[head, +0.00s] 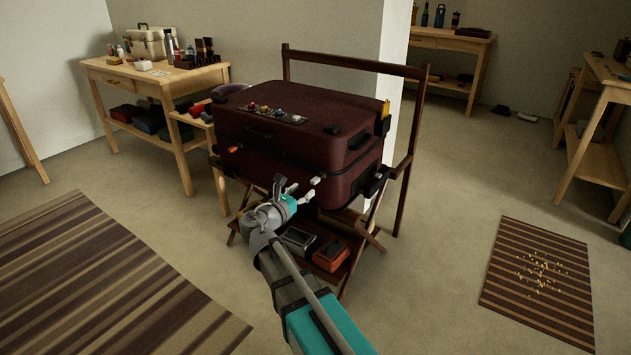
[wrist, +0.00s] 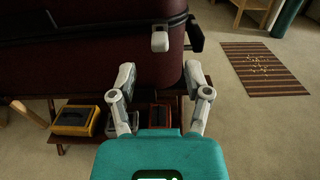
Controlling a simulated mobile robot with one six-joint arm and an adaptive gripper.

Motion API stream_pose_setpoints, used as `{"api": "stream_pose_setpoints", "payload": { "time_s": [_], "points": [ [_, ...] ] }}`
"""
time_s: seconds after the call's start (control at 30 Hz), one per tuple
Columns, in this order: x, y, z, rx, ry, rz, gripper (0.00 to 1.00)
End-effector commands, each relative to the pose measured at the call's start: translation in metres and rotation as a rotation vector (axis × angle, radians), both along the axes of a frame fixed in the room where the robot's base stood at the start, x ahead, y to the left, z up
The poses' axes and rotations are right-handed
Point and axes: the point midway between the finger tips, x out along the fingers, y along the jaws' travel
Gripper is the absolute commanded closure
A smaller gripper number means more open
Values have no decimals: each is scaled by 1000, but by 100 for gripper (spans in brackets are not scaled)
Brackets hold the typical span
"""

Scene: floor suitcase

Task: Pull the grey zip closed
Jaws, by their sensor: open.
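A dark maroon suitcase (head: 290,120) lies flat on a wooden folding rack. A light grey zip pull (head: 314,181) hangs at its front edge, towards the right corner. In the wrist view the grey pull (wrist: 160,42) shows on the seam, above and beyond the gap between my fingers. My gripper (head: 292,190) is open and empty, just in front of the suitcase and apart from the pull. Its two spread fingers (wrist: 159,76) show in the wrist view. An orange tag (head: 238,149) sits further left on the suitcase's front.
A dark piece (wrist: 194,35) juts out at the suitcase corner, right of the grey pull. The rack's lower shelf holds a red-orange box (head: 331,255) and a grey box (head: 298,240). A wooden table (head: 155,78) stands at the back left.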

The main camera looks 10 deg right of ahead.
Motion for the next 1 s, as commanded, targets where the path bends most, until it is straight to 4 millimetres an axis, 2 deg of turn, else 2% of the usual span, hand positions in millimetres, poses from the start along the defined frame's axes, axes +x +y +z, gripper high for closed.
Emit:
{"api": "stream_pose_setpoints", "payload": {
  "time_s": [0.2, 0.5, 0.97, 1.0],
  "points": [
    [23, -22, 0, 0, 0, -2, 37],
    [45, -43, 0, 0, 0, -1, 37],
    [49, -48, 0, 0, 0, 0, 37],
    [49, -48, 0, 0, 0, 0, 43]
  ]
}}
